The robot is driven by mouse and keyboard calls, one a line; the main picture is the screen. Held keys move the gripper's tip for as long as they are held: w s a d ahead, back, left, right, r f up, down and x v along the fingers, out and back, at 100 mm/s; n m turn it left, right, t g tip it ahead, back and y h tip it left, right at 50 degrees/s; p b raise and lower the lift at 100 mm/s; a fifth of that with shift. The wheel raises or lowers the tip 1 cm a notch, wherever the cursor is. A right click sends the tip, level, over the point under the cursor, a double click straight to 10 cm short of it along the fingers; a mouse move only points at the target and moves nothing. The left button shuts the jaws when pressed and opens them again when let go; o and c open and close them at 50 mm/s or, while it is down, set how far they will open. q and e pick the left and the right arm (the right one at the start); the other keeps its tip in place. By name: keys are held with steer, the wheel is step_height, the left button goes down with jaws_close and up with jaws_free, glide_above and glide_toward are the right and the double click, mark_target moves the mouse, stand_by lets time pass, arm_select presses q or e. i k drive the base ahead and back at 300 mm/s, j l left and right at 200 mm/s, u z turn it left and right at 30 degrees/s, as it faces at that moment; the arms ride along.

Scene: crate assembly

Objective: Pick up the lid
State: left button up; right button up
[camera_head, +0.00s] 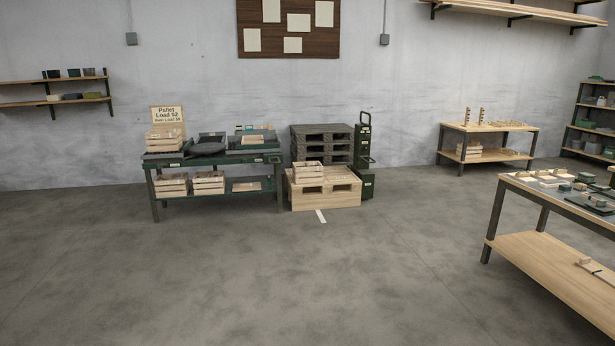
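No lid can be told for sure at this distance. The workbench (555,265) at the right edge bears several small pale wooden pieces, green round parts and a dark tray (590,204), partly cut off by the frame. A pale wooden piece (597,268) lies on its lower shelf. Wooden crates (164,141) stand on the green table (225,161) at the back left, and more stand on its lower shelf. Another wooden crate (308,172) sits on a pale pallet. Neither of my grippers is in view.
Dark pallets (322,147) are stacked behind the pale pallet (330,193), beside a green hand truck (363,145). A wooden table (490,127) stands at the back right, near a shelf rack (590,131). The concrete floor (300,280) in front is clear.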

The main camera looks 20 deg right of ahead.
mark_target(252, 186)
steer(key=i+z, duration=0.1)
steer(key=i, duration=0.4)
steer(key=i+l, duration=0.1)
steer(key=i, duration=7.1)
